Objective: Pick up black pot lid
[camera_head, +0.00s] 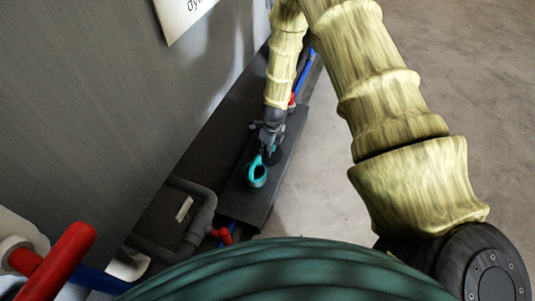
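My gripper (268,153) points down over a dark grey bench (243,204), at the end of my arm in its pale yellow sleeve. It is small and dark here, and I cannot tell whether its fingers are open or shut. A dark patch at the fingertips may be the black pot lid, but it blends with the gripper and the bench, so I cannot make out its outline or whether the fingers touch it. A teal ring-shaped object (257,174) is on the bench just below the gripper in the picture, very close to the fingertips.
A tall grey tank wall (90,100) with a white sign (182,14) stands left of the bench. Grey pipes (196,222), a red valve handle (224,236) and a larger red handle (52,250) are at lower left. Open concrete floor (318,190) lies to the right.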

